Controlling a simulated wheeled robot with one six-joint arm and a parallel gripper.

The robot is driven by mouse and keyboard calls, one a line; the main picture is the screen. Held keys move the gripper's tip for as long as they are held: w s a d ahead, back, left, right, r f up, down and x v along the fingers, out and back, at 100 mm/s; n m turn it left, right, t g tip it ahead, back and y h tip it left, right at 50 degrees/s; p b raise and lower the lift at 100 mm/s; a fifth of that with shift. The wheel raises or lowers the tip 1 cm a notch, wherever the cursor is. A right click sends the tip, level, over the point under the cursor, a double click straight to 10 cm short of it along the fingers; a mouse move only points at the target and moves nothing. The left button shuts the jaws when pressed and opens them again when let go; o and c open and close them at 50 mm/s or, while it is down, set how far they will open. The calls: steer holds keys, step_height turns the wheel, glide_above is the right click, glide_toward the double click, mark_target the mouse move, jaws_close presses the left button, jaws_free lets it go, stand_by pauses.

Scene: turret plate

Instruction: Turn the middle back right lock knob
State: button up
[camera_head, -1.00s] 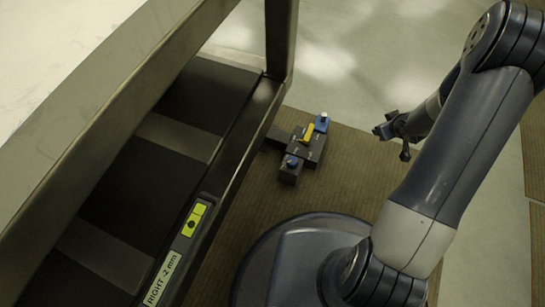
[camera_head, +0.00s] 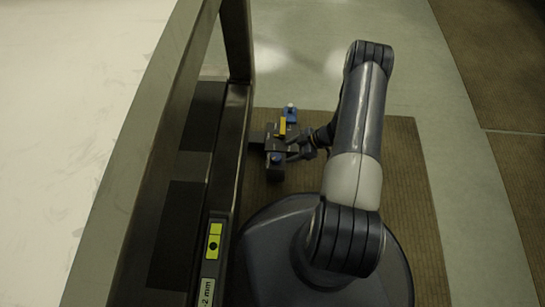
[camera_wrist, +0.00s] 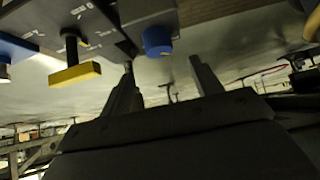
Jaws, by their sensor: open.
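A dark block assembly (camera_head: 257,137) stands out from the side of the bench and carries small knobs. A blue part with a pale top (camera_head: 290,112) is at its far end, a yellow handle (camera_head: 283,127) is in the middle, and a blue knob (camera_head: 277,157) is at the near end. My gripper (camera_head: 291,149) is right at the block, between the yellow handle and the near blue knob. In the wrist view my open, empty gripper (camera_wrist: 165,76) shows, with the blue knob (camera_wrist: 158,40) beyond the gap between its fingers and the yellow handle (camera_wrist: 76,74) to the left. Which is the lock knob, I cannot tell.
The bench rail (camera_head: 232,150) runs along the left, close to the block. A yellow-green level label (camera_head: 214,242) is on it. Brown ribbed matting (camera_head: 405,170) covers the floor on the right, with open floor beyond.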

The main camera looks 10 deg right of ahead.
mark_target(276, 157)
steer(key=b+x, duration=0.2)
steer(key=x, duration=0.6)
steer(key=shift+a+f+b, duration=0.15)
steer(key=shift+f+b, duration=0.1)
steer(key=shift+b, duration=0.05)
steer(key=shift+c, duration=0.5)
steer(key=c, duration=0.9)
